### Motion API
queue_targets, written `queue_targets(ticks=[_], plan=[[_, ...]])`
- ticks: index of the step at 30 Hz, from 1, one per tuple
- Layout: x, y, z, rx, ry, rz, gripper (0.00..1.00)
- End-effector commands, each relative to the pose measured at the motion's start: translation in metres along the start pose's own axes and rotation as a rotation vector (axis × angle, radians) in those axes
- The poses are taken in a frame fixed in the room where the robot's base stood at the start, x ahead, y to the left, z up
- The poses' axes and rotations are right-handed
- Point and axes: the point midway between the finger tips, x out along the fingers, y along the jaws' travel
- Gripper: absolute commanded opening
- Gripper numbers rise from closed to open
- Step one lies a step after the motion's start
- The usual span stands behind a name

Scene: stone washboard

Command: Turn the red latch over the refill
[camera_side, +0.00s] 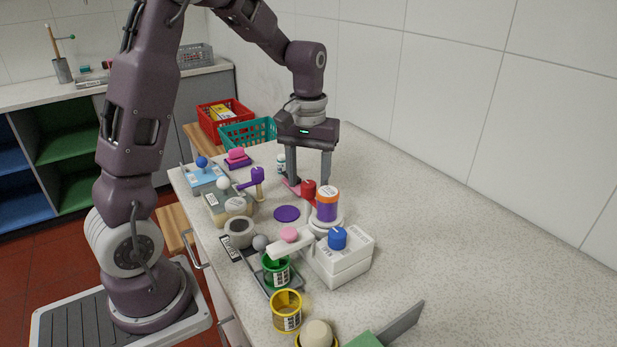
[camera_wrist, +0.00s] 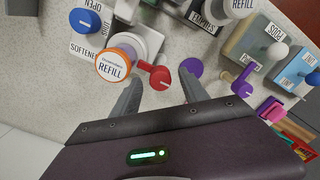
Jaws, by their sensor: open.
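The refill (camera_side: 327,207) is an upright purple container with an orange rim and a white top, on a white base. In the wrist view its top (camera_wrist: 112,66) reads REFILL. The red latch (camera_side: 308,190) stands right beside it. In the wrist view the latch (camera_wrist: 160,78) has a round red knob and a short arm reaching to the refill's edge; I cannot tell whether it overlaps the top. My gripper (camera_side: 309,181) points down with its fingers apart and empty. In the wrist view the fingertips (camera_wrist: 160,92) lie on either side of the red knob, seemingly without touching.
A white box with a blue knob (camera_side: 337,238) stands close to the refill. A purple disc (camera_side: 287,213) lies on the counter, and a purple latch (camera_side: 257,176) stands farther left. Green (camera_side: 276,270) and yellow (camera_side: 286,311) cups are in front. The counter's right side is clear.

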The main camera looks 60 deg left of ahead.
Motion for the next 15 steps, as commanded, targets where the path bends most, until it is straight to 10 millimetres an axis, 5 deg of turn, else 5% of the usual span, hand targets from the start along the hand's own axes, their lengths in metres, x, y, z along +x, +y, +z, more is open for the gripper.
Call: queue_targets(ticks=[9, 15], plan=[[-0.059, 0.000, -0.001, -0.001, 0.005, 0.002, 0.52], [-0.069, 0.000, 0.000, -0.001, 0.002, 0.000, 0.52]])
